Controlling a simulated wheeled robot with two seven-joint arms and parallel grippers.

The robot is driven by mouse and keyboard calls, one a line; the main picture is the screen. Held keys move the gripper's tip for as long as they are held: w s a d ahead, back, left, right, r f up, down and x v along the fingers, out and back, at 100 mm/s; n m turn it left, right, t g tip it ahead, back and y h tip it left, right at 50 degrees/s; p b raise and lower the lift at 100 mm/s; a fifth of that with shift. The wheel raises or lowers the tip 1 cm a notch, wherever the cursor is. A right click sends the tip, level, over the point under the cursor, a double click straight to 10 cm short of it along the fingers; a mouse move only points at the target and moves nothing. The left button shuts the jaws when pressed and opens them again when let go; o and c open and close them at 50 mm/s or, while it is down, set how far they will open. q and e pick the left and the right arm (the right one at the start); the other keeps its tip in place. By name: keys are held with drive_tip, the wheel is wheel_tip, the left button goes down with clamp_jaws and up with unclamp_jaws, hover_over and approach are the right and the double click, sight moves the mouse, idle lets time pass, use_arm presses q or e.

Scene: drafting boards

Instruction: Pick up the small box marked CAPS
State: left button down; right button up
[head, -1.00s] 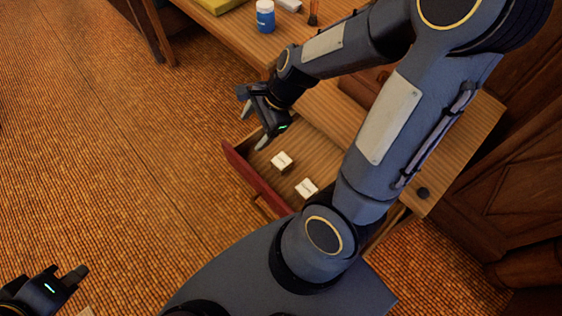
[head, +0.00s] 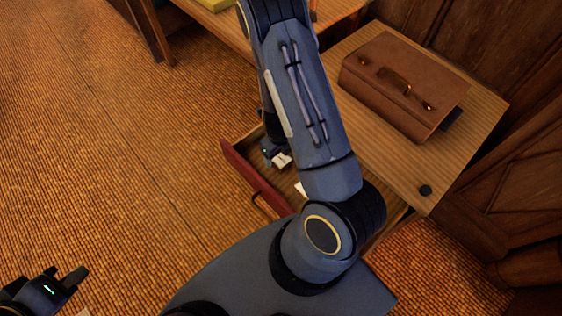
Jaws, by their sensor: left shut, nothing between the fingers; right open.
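Two small white boxes lie in an open drawer (head: 262,187) with a red front. The farther white box (head: 283,161) is partly hidden by my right gripper and arm. The nearer white box (head: 299,189) shows only a sliver beside my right arm. The marks on them are too small to read, so I cannot tell which says CAPS. My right gripper (head: 275,158) is open and low in the drawer, right at the farther box; its fingertips are mostly hidden. My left gripper (head: 76,275) is shut and empty over the floor at the lower left, far from the drawer.
A brown leather briefcase (head: 400,85) lies on the wooden desk top (head: 452,160) right of the drawer. Another table with a yellow item (head: 215,4) stands at the top. Floor left of the drawer is clear.

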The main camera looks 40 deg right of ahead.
wheel_tip(320, 180, down, 2)
drive_tip(key=shift+f, duration=0.25)
drive_tip(key=c, duration=1.1)
drive_tip(key=shift+r, duration=0.1)
